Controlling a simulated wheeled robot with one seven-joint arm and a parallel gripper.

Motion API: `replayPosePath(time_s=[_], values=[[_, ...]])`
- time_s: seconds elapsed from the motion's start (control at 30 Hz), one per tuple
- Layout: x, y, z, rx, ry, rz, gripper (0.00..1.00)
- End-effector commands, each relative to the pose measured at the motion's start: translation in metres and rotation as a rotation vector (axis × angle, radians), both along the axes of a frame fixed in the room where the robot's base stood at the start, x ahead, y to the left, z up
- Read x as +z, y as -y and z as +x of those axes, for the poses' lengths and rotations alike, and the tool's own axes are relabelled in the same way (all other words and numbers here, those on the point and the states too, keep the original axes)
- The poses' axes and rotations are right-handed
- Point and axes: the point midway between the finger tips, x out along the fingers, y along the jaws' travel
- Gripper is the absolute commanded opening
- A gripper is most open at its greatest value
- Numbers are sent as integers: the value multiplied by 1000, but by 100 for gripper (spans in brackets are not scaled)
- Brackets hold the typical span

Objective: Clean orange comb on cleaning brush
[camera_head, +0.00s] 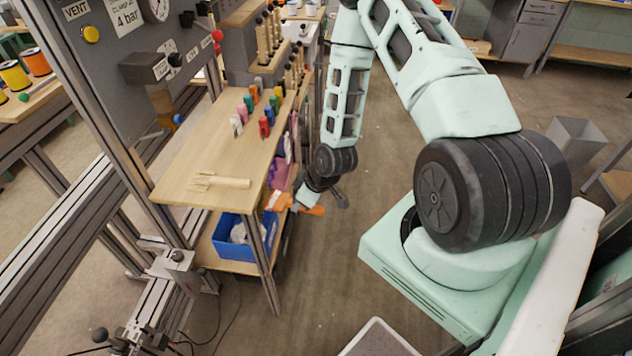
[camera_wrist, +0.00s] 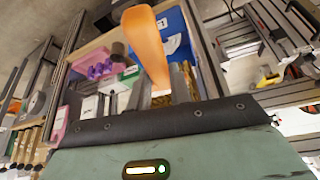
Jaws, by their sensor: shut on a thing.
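My gripper (camera_head: 309,203) hangs beside the right side of the wooden bench, below its top. It is shut on the orange comb (camera_head: 316,211), whose smooth, rounded orange part shows large in the wrist view (camera_wrist: 146,45). The gripper partly hides the comb, and I cannot make out its teeth clearly. A pale wooden brush (camera_head: 226,182) lies on the near part of the bench top, its handle pointing right and its bristles to the left. The comb is apart from this brush.
The bench top (camera_head: 190,163) is clear around the brush. Several coloured tools (camera_head: 264,127) stand at its far end. A blue bin (camera_head: 232,238) sits on the lower shelf, and also shows in the wrist view (camera_wrist: 172,22). A grey frame post (camera_head: 120,150) stands left of the bench.

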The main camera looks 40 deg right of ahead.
Motion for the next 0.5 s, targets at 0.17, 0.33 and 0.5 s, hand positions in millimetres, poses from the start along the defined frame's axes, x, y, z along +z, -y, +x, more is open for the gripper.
replayPosePath(time_s=[0.17,0.33,0.5], values=[[17,44,-5,177,26,13,0],[25,65,-13,276,36,24,0],[28,73,-16,320,39,29,0]])
